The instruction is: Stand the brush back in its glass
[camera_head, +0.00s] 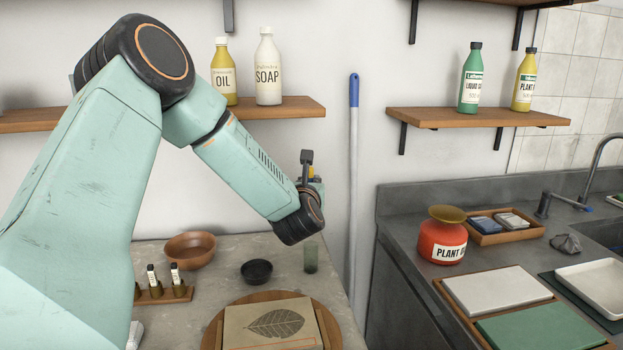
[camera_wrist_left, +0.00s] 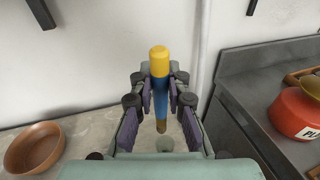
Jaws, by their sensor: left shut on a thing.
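My left gripper (camera_head: 312,184) is partly hidden behind its own wrist in the head view. In the left wrist view the gripper (camera_wrist_left: 160,100) is shut on the brush (camera_wrist_left: 160,85), which has a yellow end, a blue handle and a brownish lower tip. The brush is held roughly upright, yellow end up. A small greenish glass (camera_head: 310,257) stands on the grey worktop below the wrist. In the left wrist view the pale glass (camera_wrist_left: 165,144) shows just beyond the brush's tip; the tip appears outside it, though the exact gap is unclear. My right gripper is out of view.
A black bowl (camera_head: 257,271) and a brown bowl (camera_head: 190,250) stand left of the glass. A round wooden board (camera_head: 330,325) with a leaf-print slab (camera_head: 272,323) lies in front. A blue-topped pole (camera_head: 354,150) stands behind the worktop's right edge.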

